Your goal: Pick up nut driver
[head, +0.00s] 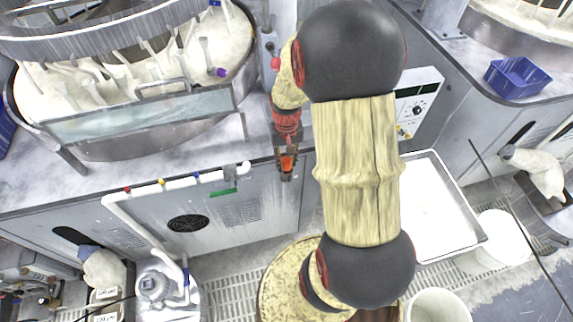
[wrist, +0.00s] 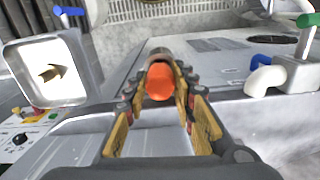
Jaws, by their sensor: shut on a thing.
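The nut driver, seen as an orange rounded end, shows in the wrist view (wrist: 159,83) between my fingertips. It also shows in the head view as a small orange patch (head: 287,163) at my gripper (head: 286,174). My gripper is shut on it, with one finger on each side. In the wrist view a greyish-brown part shows just beyond the orange end; the rest of the driver is hidden. In the head view my gripper hangs at the front edge of the grey bench, in front of its panel.
A polishing machine with a round basin (head: 150,125) stands at left. White pipes with coloured valve handles (head: 190,181) run along the bench front. A white tray (head: 476,232) lies at right, near a blue bin (head: 517,77) and white buckets (head: 497,238). Floor grating lies below.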

